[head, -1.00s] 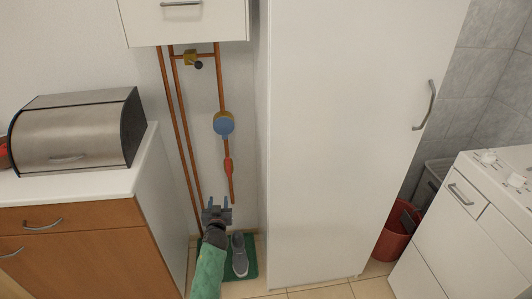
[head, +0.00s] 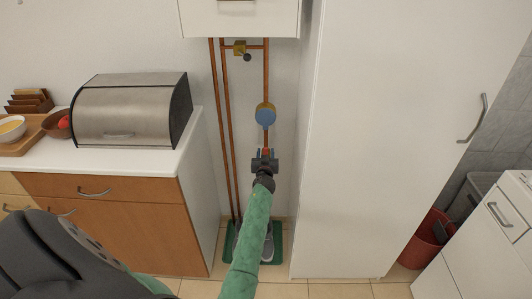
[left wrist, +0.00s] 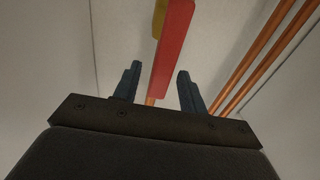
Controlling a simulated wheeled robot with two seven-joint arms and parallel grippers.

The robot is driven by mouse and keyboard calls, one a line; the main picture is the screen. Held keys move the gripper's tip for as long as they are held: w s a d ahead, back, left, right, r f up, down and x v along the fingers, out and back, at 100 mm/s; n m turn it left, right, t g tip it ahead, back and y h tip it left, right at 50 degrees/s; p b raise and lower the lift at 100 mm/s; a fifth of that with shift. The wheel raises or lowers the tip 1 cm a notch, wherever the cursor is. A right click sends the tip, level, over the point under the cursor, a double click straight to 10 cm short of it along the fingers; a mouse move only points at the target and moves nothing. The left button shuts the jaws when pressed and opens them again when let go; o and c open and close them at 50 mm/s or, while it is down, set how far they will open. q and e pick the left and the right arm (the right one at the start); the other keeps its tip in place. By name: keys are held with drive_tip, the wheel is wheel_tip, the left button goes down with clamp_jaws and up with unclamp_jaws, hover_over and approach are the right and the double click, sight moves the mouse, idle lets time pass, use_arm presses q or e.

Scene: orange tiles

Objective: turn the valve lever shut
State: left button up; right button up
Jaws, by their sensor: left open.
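The red valve lever (head: 266,151) is on the right-hand copper pipe, below a blue round meter (head: 265,116). In the head view my left gripper covers most of it. My left gripper (head: 265,155) is open at the lever, with its arm reaching up from below. In the left wrist view the red lever (left wrist: 172,45) lies long and straight between the two open fingers (left wrist: 159,75), with a visible gap on each side. A yellow part (left wrist: 158,18) shows behind it. My right gripper is not in view.
A tall white cabinet (head: 390,130) stands close on the right. A wooden counter unit (head: 120,215) with a metal bread box (head: 130,112) is on the left. A white wall cabinet (head: 240,18) hangs above. Shoes on a green mat (head: 277,255) lie below the pipes.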

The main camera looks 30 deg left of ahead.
use_arm(q)
drive_tip(key=shift+w+a, duration=0.25)
drive_tip(key=shift+w, duration=0.1)
clamp_jaws()
